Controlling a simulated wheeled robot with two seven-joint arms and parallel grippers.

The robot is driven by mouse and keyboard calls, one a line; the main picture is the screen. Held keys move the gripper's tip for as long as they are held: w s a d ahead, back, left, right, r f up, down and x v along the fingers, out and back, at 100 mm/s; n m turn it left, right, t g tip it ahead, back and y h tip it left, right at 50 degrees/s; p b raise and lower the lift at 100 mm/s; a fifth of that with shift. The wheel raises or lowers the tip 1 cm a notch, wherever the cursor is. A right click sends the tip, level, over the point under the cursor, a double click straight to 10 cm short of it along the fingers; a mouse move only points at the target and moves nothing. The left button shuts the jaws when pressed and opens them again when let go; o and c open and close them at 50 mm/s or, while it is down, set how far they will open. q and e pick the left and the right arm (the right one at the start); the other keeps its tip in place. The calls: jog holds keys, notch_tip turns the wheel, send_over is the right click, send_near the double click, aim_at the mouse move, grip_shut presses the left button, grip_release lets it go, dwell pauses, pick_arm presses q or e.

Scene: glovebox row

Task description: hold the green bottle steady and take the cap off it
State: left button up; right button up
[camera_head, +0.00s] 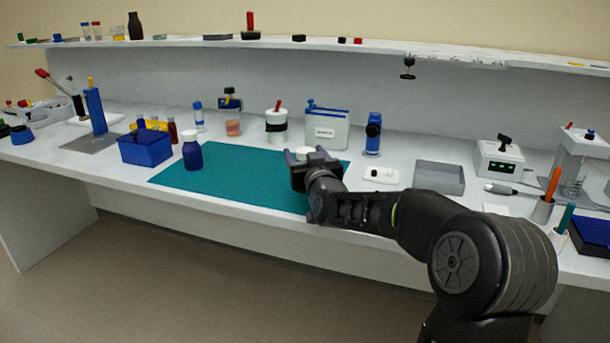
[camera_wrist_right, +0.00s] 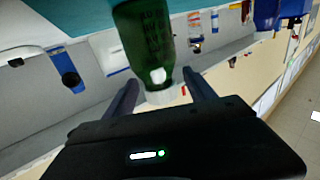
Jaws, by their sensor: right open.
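The green bottle (camera_wrist_right: 148,35) shows in the right wrist view with dark lettering on its side and a white cap (camera_wrist_right: 160,96) on its neck. That view is turned over, so the cap points down in it. My right gripper (camera_wrist_right: 160,92) is open, with one finger on each side of the cap; I cannot tell whether either touches it. In the head view, my right gripper (camera_head: 312,160) is over the teal mat (camera_head: 225,178), with the white cap (camera_head: 304,153) at its fingers. The gripper hides the bottle's body there. My left gripper is not in view.
A dark blue bottle with a white lid (camera_head: 192,155) and a blue bin (camera_head: 146,148) stand left. A white tub (camera_head: 326,130) and a blue jar (camera_head: 373,136) stand behind the gripper. A grey tray (camera_head: 440,177) lies right.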

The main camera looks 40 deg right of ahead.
jog(key=shift+c, duration=0.4)
grip_shut()
dwell(0.5)
